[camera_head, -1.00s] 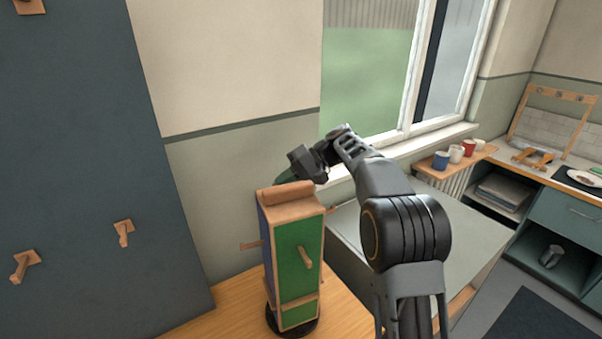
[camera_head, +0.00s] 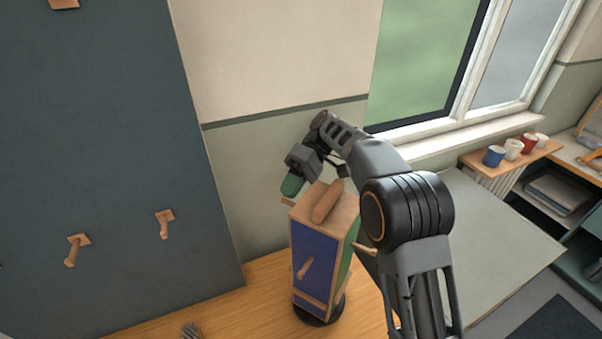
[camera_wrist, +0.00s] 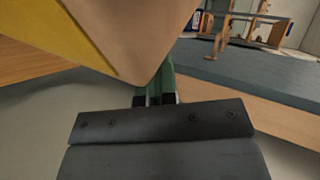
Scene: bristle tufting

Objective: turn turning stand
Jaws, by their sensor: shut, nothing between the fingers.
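The turning stand (camera_head: 318,258) is an upright wooden block on a round black base (camera_head: 318,311). Its blue face is toward the body camera, with a green face at its right; pegs stick out of its sides and a rounded wooden piece lies on top. My gripper (camera_head: 292,185), with green fingers, is shut and empty at the stand's far left upper edge. In the wrist view the shut fingers (camera_wrist: 155,92) are beside the stand's yellow face (camera_wrist: 70,32) and wooden edge. I cannot tell whether they touch it.
A dark board with pegs (camera_head: 100,150) rises at left. The wall and window (camera_head: 430,70) are behind. Several cups (camera_head: 513,149) stand on a shelf at right.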

